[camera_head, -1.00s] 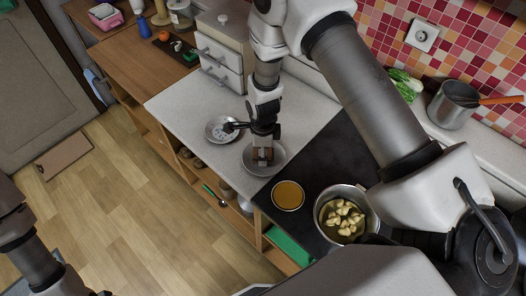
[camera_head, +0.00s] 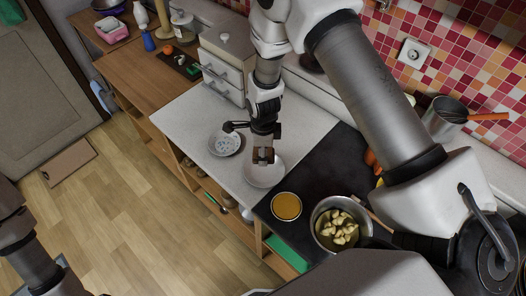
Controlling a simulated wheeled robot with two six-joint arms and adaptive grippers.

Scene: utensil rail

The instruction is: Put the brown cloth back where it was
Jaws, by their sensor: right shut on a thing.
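My right gripper (camera_head: 263,156) points down over the pale counter, above the back part of a white bowl (camera_head: 266,178). It is shut on a small brown piece, which I take to be the brown cloth (camera_head: 263,154); little of it shows between the fingers. The cloth appears to be above the bowl, but I cannot tell the exact gap. My left arm shows at the lower left edge, and its gripper is out of the picture.
A patterned plate (camera_head: 224,145) lies left of the bowl. A jar with an orange-yellow top (camera_head: 286,206) and a pot of pale chunks (camera_head: 338,228) stand on the dark hob. A white drawer box (camera_head: 222,62) stands behind. A saucepan (camera_head: 443,119) is at the right.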

